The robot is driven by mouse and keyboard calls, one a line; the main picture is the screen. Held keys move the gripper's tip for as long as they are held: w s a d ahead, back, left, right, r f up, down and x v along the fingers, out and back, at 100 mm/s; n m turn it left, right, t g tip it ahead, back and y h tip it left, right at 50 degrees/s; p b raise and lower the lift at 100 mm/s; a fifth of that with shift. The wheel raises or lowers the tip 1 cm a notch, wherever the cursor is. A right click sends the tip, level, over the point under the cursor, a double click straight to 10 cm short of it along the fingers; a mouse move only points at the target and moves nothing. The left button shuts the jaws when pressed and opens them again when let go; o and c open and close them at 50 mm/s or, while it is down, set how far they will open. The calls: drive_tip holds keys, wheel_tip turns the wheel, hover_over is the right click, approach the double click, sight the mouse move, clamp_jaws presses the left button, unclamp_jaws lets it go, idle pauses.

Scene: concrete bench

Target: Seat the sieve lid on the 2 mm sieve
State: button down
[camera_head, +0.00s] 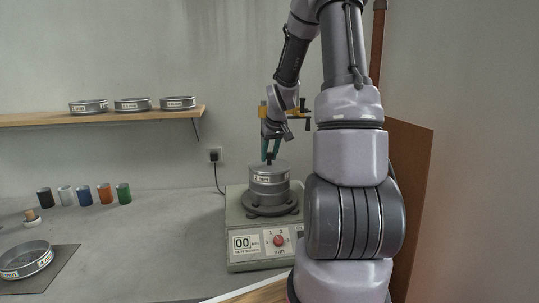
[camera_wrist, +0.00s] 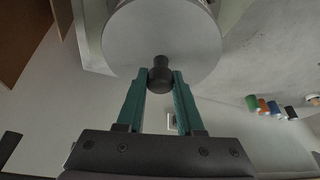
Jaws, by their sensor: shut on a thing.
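The sieve lid (camera_wrist: 130,38) is a flat grey disc with a black knob (camera_wrist: 160,76). My gripper (camera_wrist: 161,82) is shut on the knob, one green finger on each side. In the head view my gripper (camera_head: 270,155) points down at the top of the sieve stack, and the lid (camera_head: 258,166) lies level over it. The 2 mm sieve (camera_head: 268,181), grey metal with a white label, stands on the shaker (camera_head: 238,221). I see no clear gap between lid and sieve, but cannot tell if the lid is fully down.
A shelf (camera_head: 50,119) on the wall holds three sieves. Several coloured cups (camera_head: 84,196) stand at the left of the bench. Another sieve (camera_head: 27,259) sits on a dark mat (camera_head: 60,264) at front left. The bench between is clear.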

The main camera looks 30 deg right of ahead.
drive_tip(key=shift+c, duration=2.3)
unclamp_jaws()
drive_tip(key=shift+r, duration=0.1)
drive_tip(key=v, duration=1)
drive_tip(key=shift+s+r, duration=0.2)
drive_tip(key=shift+r, duration=0.05)
drive_tip(key=s+a+r+m+t, duration=0.1)
drive_tip(key=s+a+r, duration=0.2)
drive_tip(key=s+a, duration=0.2)
drive_tip(key=s+a+r+m+t+y, duration=0.1)
drive_tip(key=s+a+r, duration=0.3)
drive_tip(key=s, duration=0.6)
drive_tip(key=s+a+r+m+y, duration=0.1)
drive_tip(key=s+a+r, duration=0.3)
drive_tip(key=s+a, duration=0.2)
drive_tip(key=shift+s+a+r+m+t, duration=0.25)
drive_tip(key=shift+s+m+t, duration=0.15)
drive_tip(key=shift+s, duration=0.5)
